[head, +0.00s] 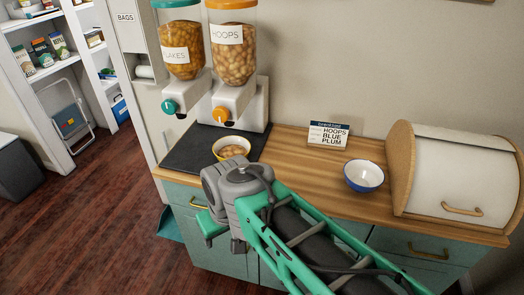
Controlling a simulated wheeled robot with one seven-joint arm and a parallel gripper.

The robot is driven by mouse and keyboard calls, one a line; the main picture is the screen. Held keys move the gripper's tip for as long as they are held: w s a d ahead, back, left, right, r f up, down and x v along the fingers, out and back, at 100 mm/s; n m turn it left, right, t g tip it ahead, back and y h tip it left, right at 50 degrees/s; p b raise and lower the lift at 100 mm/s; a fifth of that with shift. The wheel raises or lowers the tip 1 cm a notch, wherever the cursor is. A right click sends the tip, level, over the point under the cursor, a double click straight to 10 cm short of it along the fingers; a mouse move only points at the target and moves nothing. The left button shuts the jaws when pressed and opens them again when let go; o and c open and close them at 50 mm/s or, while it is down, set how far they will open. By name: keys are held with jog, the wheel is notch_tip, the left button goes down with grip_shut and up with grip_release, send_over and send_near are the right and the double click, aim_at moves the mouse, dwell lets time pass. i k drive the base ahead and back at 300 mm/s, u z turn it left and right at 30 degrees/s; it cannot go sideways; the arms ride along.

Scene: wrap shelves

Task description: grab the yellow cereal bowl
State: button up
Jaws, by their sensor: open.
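The yellow cereal bowl (231,142) sits upright on the dark mat (187,149) under the dispensers. Its rim is yellow and it holds light brown hoops. My gripper (223,239) is nearer the camera, below the bowl in the picture. It is open, with nothing seen between its fingers, and appears in front of the counter's front edge. I cannot tell its exact distance from the bowl.
Two cereal dispensers, flakes (179,50) and hoops (233,55), stand behind the bowl. A blue bowl (364,177), a sign reading hoops, blue, plum (328,134) and a bread box (455,170) are to the right. Bare wooden counter (297,160) lies between.

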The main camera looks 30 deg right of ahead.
aim_at(226, 147)
jog(key=k, duration=0.25)
jog(key=u, duration=0.8)
jog(key=i, duration=0.95)
jog(key=u, duration=0.3)
